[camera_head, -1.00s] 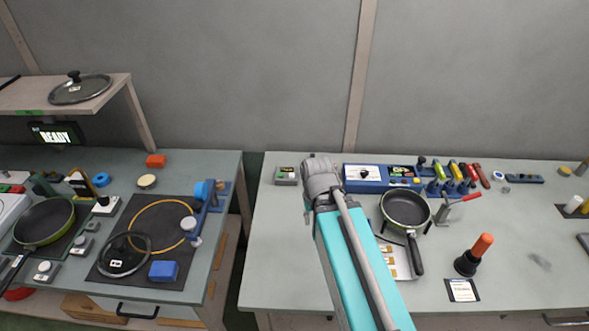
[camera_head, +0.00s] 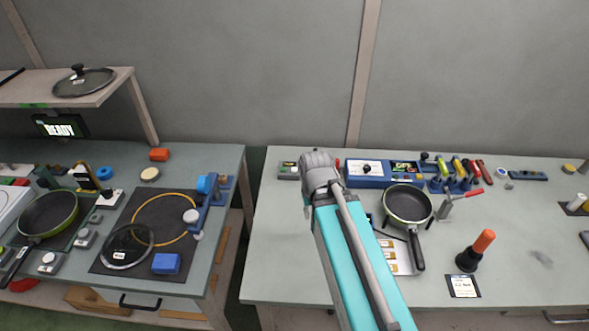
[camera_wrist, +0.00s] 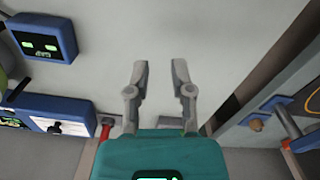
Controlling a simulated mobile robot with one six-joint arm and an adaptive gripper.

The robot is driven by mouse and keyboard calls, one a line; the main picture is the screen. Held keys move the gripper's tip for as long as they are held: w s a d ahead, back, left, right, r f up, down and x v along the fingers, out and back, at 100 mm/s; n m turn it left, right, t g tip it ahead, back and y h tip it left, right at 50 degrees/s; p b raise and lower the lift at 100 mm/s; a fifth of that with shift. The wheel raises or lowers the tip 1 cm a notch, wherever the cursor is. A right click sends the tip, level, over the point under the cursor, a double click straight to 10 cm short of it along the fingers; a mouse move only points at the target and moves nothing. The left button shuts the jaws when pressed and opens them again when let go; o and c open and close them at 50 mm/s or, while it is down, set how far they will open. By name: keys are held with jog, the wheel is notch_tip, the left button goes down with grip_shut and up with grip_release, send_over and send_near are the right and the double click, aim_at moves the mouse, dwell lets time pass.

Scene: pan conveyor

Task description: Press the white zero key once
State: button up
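I cannot make out a white zero key for certain in either view. A blue box with a dark display and green marks (camera_wrist: 42,40) is at the upper left of the wrist view; small pale marks on its face are too small to read. My gripper (camera_wrist: 160,70) is open and empty, its two fingers parted above bare grey tabletop to the right of this box. In the head view my arm hides the gripper and part of the right table. A small grey box with a green display (camera_head: 288,171) stands at that table's back left corner.
A blue unit with a white dial panel (camera_head: 366,168) stands at the back; it also shows in the wrist view (camera_wrist: 40,113). A pan (camera_head: 408,203) is right of my arm. An orange-handled tool (camera_head: 483,242) stands further right. A gap separates the tables.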

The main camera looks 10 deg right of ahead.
grip_shut()
dwell(1.0)
